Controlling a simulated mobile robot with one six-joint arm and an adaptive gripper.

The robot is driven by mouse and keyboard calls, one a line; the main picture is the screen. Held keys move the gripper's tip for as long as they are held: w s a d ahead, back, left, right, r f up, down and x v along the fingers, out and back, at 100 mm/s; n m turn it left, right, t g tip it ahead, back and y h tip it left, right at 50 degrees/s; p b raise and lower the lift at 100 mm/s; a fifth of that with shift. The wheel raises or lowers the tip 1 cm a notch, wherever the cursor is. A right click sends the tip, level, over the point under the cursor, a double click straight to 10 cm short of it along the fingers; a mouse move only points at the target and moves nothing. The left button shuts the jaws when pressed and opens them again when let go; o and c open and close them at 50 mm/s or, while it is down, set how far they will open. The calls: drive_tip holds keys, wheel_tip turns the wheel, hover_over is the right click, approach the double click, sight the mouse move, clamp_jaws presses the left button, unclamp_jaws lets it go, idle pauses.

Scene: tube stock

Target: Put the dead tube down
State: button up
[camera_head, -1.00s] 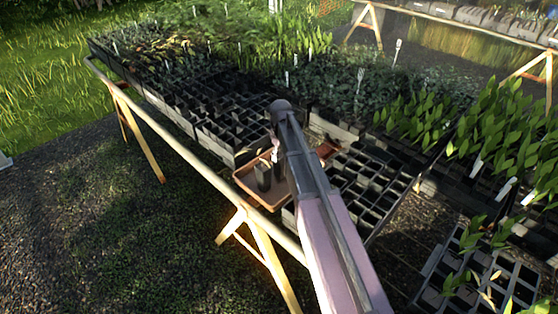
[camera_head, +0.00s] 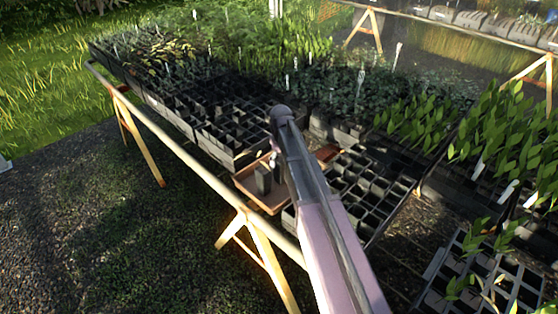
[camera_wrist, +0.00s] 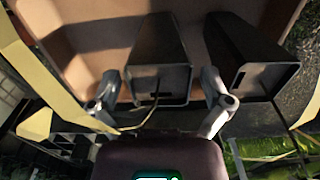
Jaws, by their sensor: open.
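A brown tray (camera_head: 268,206) sits on the bench in the head view, and its inside shows in the wrist view (camera_wrist: 90,38). My gripper (camera_wrist: 161,88) is open in the wrist view, its two fingers on either side of a black tube (camera_wrist: 160,50). A thin stem crosses this tube's near end. I cannot tell whether the fingers touch it. A second black tube (camera_wrist: 245,50) is to the right of the fingers. In the head view one black tube (camera_head: 263,180) stands in the tray, and my arm hides the gripper's fingers and the other tube.
Empty black cell trays stand behind the brown tray (camera_head: 225,135) and to its right (camera_head: 365,190). Leafy seedlings (camera_head: 415,122) fill trays further right. A wooden rail (camera_head: 180,150) runs along the bench's front edge. The ground at left is clear.

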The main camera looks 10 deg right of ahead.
drive_tip(key=shift+r, duration=0.2)
wheel_tip(320, 180, up, 12)
drive_tip(key=p, duration=1.2)
idle(0.3)
idle(0.6)
drive_tip(key=s+m, duration=0.6)
drive_tip(key=s, duration=1.7)
drive_tip(key=shift+s+a+m, duration=0.15)
drive_tip(key=shift+s+m, duration=0.25)
